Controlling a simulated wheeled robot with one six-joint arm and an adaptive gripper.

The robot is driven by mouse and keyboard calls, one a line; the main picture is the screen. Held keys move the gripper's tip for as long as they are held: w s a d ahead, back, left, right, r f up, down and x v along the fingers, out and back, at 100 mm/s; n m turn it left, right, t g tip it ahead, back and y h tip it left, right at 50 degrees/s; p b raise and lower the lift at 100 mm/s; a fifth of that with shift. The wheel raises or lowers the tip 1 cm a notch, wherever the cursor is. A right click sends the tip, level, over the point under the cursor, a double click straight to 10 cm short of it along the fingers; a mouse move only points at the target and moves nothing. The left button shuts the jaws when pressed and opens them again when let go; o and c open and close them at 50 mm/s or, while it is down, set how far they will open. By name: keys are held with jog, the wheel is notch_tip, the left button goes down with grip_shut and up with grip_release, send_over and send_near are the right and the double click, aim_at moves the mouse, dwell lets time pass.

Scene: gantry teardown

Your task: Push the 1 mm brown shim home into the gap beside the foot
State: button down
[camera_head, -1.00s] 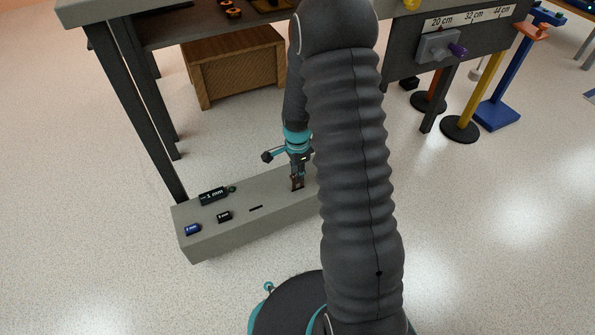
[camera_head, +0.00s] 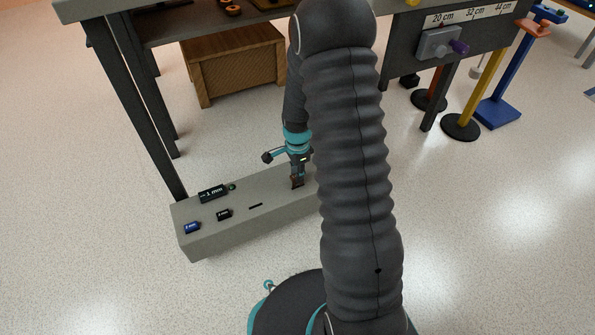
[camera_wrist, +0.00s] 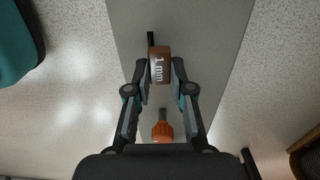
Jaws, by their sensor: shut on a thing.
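The brown shim (camera_wrist: 159,66), labelled "1 mm", sits between my fingertips in the wrist view. My gripper (camera_wrist: 160,72) is shut on it, over the grey beam. In the head view my gripper (camera_head: 297,183) is low over the right part of the grey beam's top (camera_head: 240,222), with a small patch of brown at its tips. I cannot tell whether the shim touches the beam. The foot and the gap beside it cannot be made out for certain.
An orange piece (camera_wrist: 162,131) shows in the wrist view. A table (camera_head: 125,100) stands behind.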

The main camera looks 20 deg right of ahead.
jog(key=shift+f, duration=1.5)
jog(key=c, duration=0.9)
grip_release()
jog(key=shift+f, duration=0.1)
jog(key=shift+c, duration=0.2)
notch_tip(320, 180, up, 16)
jog(key=p, duration=0.2)
